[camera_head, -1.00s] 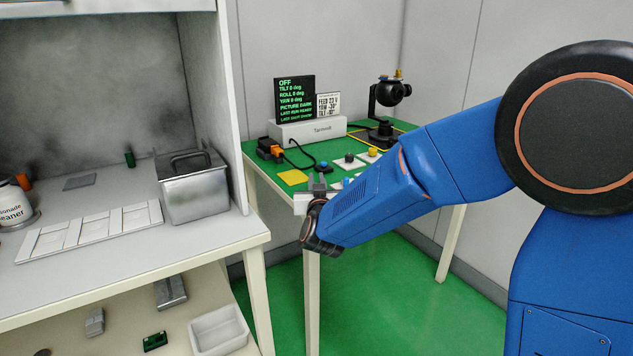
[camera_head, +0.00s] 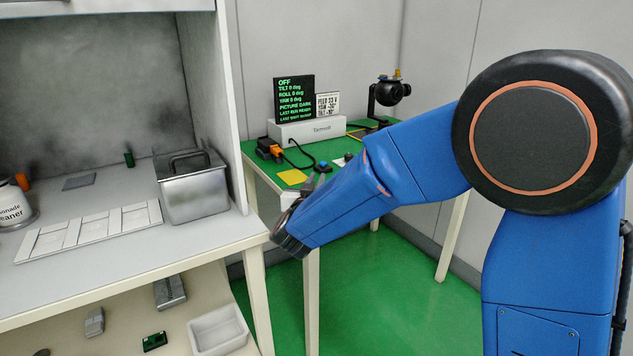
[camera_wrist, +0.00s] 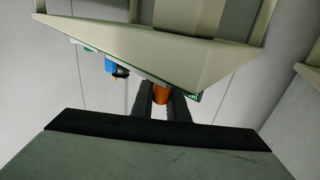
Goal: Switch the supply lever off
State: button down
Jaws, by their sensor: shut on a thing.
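The supply lever (camera_head: 276,152) is orange on a small black box, at the left of the green-topped table. My gripper (camera_head: 309,183) is over the table's near left corner, to the right of and in front of that box. In the wrist view its dark fingers (camera_wrist: 160,112) are shut on an orange piece (camera_wrist: 160,92), which looks like the lever. The head view does not clearly show this contact. The display (camera_head: 294,98) reads OFF at the top, with PICTURE DARK below.
A yellow pad (camera_head: 292,176) and a blue button (camera_head: 323,165) lie near the fingers. A white unit (camera_head: 307,130) stands behind them, and a black gimbal camera (camera_head: 389,93) at the back right. A metal bin (camera_head: 194,190) stands on the left bench.

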jog(key=c, duration=1.7)
grip_release()
jog(key=shift+c, duration=0.2)
jog(key=shift+s, duration=0.1)
jog(key=s+a, duration=0.2)
jog(key=s, duration=1.5)
jog(key=shift+a, duration=0.3)
jog(key=w+d+r+n+g+y, duration=0.2)
jog(key=d+r+n+g+y, duration=0.15)
jog(key=d+y, duration=0.5)
jog(key=s+d+f+m+g+h, duration=0.1)
jog(key=s+d+f+g+h, duration=0.2)
jog(key=s+d, duration=1)
jog(key=s+d+f+m+g+h, duration=0.1)
jog(key=s+d+f+g+h, duration=0.2)
jog(key=s+d, duration=1)
notch_tip(320, 180, down, 4)
jog(key=s+g, duration=0.1)
jog(key=g, duration=0.2)
jog(key=shift+s+d+r, duration=0.2)
jog(key=shift+d, duration=0.05)
